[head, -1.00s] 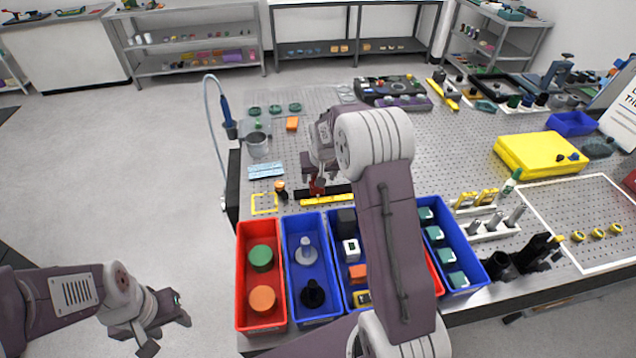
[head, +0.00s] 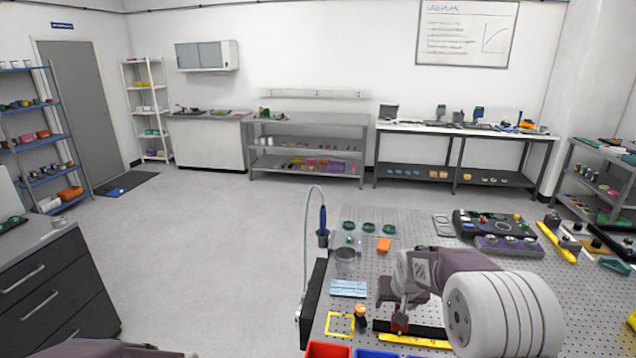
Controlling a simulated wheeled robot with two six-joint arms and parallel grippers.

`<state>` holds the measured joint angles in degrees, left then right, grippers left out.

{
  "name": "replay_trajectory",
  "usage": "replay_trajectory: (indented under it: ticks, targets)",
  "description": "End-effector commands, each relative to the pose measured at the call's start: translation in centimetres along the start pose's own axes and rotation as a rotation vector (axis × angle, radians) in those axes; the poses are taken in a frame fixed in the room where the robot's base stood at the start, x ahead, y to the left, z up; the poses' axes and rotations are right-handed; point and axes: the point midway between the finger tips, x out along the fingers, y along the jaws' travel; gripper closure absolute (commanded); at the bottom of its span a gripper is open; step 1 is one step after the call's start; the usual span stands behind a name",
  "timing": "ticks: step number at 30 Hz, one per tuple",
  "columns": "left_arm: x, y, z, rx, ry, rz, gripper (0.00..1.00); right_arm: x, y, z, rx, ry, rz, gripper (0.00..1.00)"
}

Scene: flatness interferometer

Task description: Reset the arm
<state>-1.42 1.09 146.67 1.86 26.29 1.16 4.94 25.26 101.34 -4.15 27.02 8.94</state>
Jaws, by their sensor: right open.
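My right arm comes in at the lower right, with its large white ribbed joint nearest. My right gripper (head: 396,303) points down over the near left part of the perforated table and is open.
Near the right gripper are an orange-topped bottle (head: 361,317), a yellow strip (head: 415,341), a blue pad (head: 348,288) and a metal cup (head: 345,261). Open floor (head: 210,250) lies left.

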Motion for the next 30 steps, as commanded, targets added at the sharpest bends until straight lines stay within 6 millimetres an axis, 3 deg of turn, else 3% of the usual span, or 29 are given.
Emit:
replay_trajectory:
  ticks: [1,6,9,12,16,30]
  targets:
    - [0.0,0.0,0.0,0.0,0.0,0.0,0.53,-1.9,-1.1,2.3,-0.022,-0.017,-0.015,0.35]
    - [0.0,0.0,0.0,0.0,0.0,0.0,0.53,-5.6,-2.5,13.4,-0.091,-0.149,-0.047,0.35]
    - [0.0,0.0,0.0,0.0,0.0,0.0,0.53,-6.5,-2.0,19.7,-0.118,-0.242,-0.052,0.35]
    - [0.0,0.0,0.0,0.0,0.0,0.0,0.53,-6.7,-1.3,24.0,-0.128,-0.322,-0.049,0.35]
    - [0.0,0.0,0.0,0.0,0.0,0.0,0.53,-6.7,-1.1,25.9,-0.143,-0.365,-0.051,0.35]
    - [0.0,0.0,0.0,0.0,0.0,0.0,0.53,-6.6,-1.1,25.7,-0.153,-0.361,-0.053,0.35]
